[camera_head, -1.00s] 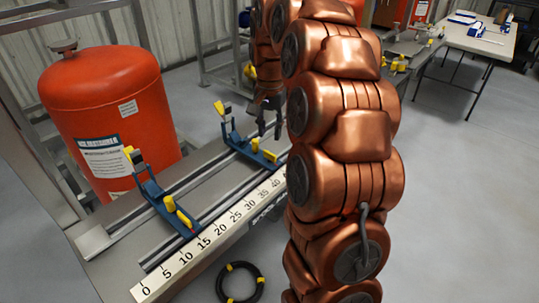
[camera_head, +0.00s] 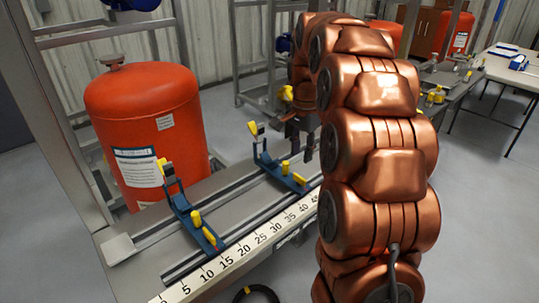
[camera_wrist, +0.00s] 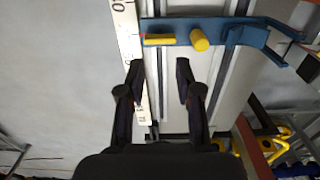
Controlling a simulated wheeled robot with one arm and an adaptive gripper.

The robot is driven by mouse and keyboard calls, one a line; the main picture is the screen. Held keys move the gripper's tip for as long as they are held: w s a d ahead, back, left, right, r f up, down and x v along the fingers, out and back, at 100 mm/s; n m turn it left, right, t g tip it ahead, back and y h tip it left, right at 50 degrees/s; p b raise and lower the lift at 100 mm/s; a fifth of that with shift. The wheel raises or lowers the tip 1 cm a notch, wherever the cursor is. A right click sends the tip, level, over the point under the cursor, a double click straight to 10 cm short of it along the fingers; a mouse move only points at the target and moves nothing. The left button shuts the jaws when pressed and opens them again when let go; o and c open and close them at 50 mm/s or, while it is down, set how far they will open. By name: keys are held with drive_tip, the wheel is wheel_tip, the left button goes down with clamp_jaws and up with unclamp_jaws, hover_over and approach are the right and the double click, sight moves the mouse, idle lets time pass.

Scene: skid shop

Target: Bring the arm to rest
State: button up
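My copper-coloured arm (camera_head: 385,140) is raised and bent over, standing to the right of the rail bench. My gripper (camera_head: 302,145) hangs from its far end above the bench, partly hidden by the arm. In the wrist view my gripper (camera_wrist: 159,68) is open, its two dark fingers apart with nothing between them. Below and ahead of the fingers are the bench rails, and a blue clamp bracket (camera_wrist: 215,30) with yellow knobs lies across them. In the head view the same kind of blue bracket (camera_head: 280,170) is just left of the gripper.
The bench carries a white number scale (camera_head: 235,258) along its front edge and a second blue bracket (camera_head: 190,215). An orange tank (camera_head: 150,125) stands behind it. A black hose coil (camera_head: 256,293) lies on the floor.

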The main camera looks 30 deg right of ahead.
idle(0.3)
drive_tip(key=s+a+r+n+p, duration=0.4)
drive_tip(key=s+a+n+p, duration=0.25)
drive_tip(key=s+a, duration=0.6)
drive_tip(key=s+a+n+g+p, duration=0.1)
drive_tip(key=s+a+n, duration=0.3)
drive_tip(key=s, duration=0.5)
drive_tip(key=s+a+n+p, duration=0.3)
drive_tip(key=s+a+n, duration=0.1)
drive_tip(key=s, duration=0.5)
drive_tip(key=shift+a+f+n+g, duration=0.25)
drive_tip(key=shift+f+n+g, duration=0.15)
drive_tip(key=shift+n, duration=0.05)
